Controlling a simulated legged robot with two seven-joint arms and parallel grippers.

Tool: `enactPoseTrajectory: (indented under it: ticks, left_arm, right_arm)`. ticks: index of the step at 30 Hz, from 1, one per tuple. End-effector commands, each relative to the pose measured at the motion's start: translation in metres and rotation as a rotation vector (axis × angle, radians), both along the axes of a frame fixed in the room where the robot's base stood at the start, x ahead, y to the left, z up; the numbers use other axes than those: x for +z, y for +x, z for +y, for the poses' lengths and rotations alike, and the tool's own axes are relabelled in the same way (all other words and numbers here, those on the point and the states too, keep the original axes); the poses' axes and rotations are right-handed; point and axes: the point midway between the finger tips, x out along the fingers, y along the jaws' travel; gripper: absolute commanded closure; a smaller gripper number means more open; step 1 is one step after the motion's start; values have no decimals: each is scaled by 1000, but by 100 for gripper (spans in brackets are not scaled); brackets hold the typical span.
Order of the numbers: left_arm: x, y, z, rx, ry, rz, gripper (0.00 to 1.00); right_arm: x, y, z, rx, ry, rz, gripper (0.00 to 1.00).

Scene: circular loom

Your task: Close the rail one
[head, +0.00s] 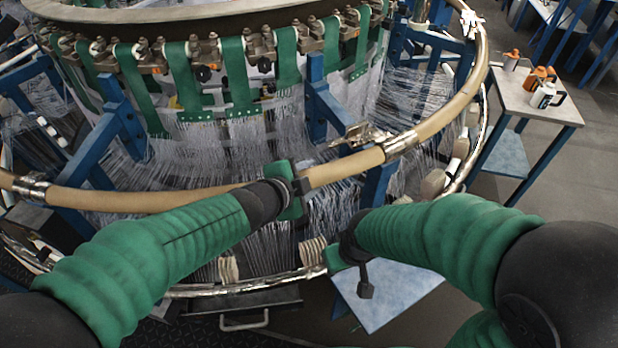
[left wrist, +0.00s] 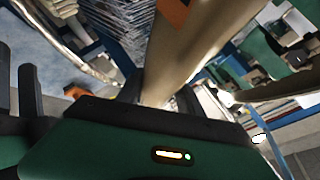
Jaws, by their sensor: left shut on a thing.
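The tan curved rail (head: 342,168) runs across the front of the round loom, with metal joints at the left (head: 32,187) and right (head: 400,144). My left gripper (head: 298,186) is shut on the rail near the middle of the front. In the left wrist view the rail (left wrist: 188,45) runs down to my gripper, whose body hides the grasp itself. My right gripper (head: 356,272) is below and to the right of the left one, clear of the rail. Its fingers are partly hidden, so its opening does not show.
A lower silvery ring (head: 235,290) curves below the rail. Blue posts (head: 322,100) and fine threads (head: 240,160) stand behind it. A pale blue panel (head: 395,300) lies below my right gripper.

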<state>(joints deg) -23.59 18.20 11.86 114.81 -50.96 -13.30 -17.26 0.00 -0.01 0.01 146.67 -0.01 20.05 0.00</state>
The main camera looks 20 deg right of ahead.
Motion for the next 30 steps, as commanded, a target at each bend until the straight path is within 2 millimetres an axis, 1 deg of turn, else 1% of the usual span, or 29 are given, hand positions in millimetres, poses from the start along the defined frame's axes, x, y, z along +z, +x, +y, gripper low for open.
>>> enactPoseTrajectory:
  ticks: [1, 5, 11, 14, 17, 20, 25, 30]
  left_arm:
    - [-17, -3, 6, 9, 22, 25, 53]
    - [-15, -3, 5, 6, 20, 22, 36]
    - [-11, -4, 3, 4, 16, 17, 35]
    - [-6, -6, 6, 4, 14, 15, 35]
    - [5, -13, 15, 4, 14, 14, 35]
    - [23, -26, 32, 4, 15, 14, 35]
    - [53, -54, 64, 6, 16, 15, 35]
    - [73, -77, 92, 6, 19, 20, 35]
  right_arm:
    - [-2, 0, 0, 0, 0, 0, 64]
    - [-2, 0, 0, 0, 0, 0, 64]
    - [-1, 0, 0, 0, 0, 0, 64]
    - [2, 0, 0, 0, 0, 0, 64]
    - [10, 0, 0, 0, 0, 0, 64]
    - [24, 0, 0, 0, 0, 0, 64]
    - [52, 0, 0, 0, 0, 0, 64]
    - [73, 0, 0, 0, 0, 0, 64]
